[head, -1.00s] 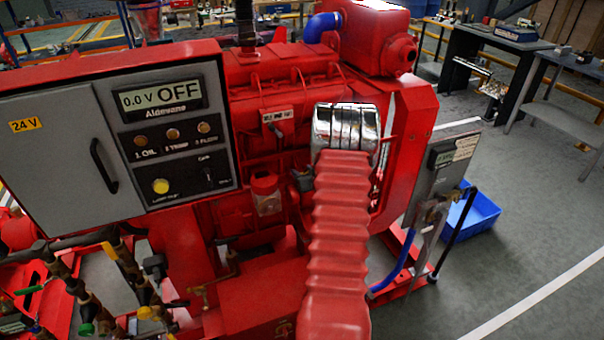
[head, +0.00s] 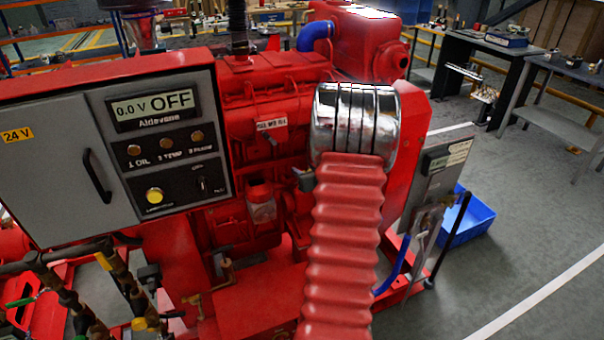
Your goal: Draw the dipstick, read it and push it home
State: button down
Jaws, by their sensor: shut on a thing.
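The red diesel engine (head: 265,100) stands in the middle of the head view, behind my arm. I cannot make out the dipstick. My arm, with its red bellows and chrome rings, rises in front of the engine and covers part of its right side. My gripper does not show and is hidden beyond the arm. A small dark grey piece shows just left of the bellows; I cannot tell what it is.
A grey control panel (head: 70,180) reading "0.0 V OFF" stands close on the left, with pipes and valves (head: 75,300) below it. A grey box on a stand (head: 438,180) and a blue crate (head: 470,218) are right of the engine.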

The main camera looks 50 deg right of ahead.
jog(key=shift+w+a, duration=0.15)
jog(key=shift+a, duration=0.05)
jog(key=c, duration=1.4)
grip_release()
jog(key=o, duration=0.4)
jog(key=shift+d, duration=0.1)
jog(key=shift+c, duration=0.2)
jog(key=v, duration=1.3)
jog(key=shift+s, duration=0.4)
jog(key=shift+r, duration=0.1)
